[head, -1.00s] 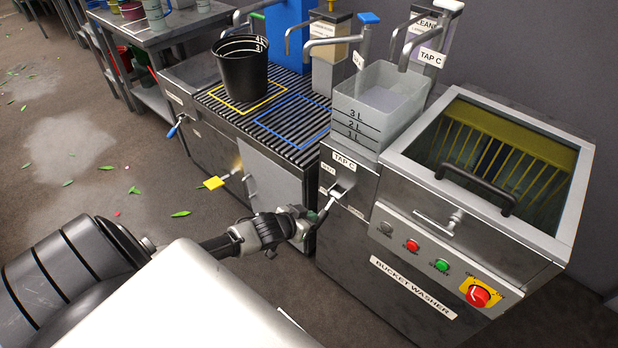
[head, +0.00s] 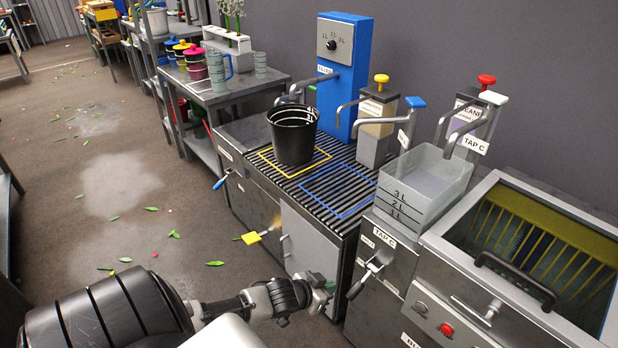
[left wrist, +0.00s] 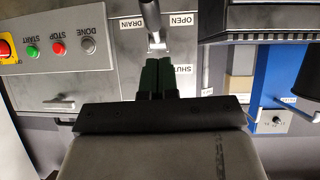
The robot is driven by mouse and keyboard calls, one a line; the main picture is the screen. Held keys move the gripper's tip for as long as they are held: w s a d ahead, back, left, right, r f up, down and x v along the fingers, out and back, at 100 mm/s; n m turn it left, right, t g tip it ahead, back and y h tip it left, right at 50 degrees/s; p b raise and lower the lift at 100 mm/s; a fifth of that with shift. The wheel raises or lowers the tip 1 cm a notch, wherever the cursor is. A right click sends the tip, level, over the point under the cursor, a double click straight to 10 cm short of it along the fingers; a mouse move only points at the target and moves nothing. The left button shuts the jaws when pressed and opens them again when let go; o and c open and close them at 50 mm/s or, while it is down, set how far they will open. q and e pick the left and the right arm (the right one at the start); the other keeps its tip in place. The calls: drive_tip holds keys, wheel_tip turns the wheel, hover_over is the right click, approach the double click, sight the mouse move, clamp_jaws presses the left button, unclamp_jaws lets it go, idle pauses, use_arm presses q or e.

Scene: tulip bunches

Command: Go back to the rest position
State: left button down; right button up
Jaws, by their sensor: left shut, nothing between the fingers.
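My left gripper (head: 326,288) is in front of the steel bench, low and just left of the TAP C lever (head: 364,281). It is shut and empty. In the left wrist view its green-dark fingers (left wrist: 155,78) are together, below a lever (left wrist: 151,18) between the OPEN DRAIN and SHUT labels. There is a gap between the fingertips and that lever in the wrist view. My right gripper is in neither view.
A black bucket (head: 292,134) stands on the slatted rack inside the yellow outline. A clear measuring tank (head: 437,180) stands right of it, beside the bucket washer (head: 540,250).

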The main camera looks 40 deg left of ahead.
use_arm(q)
drive_tip(key=v, duration=0.5)
drive_tip(key=shift+s+p, duration=0.35)
drive_tip(key=shift+s, duration=0.05)
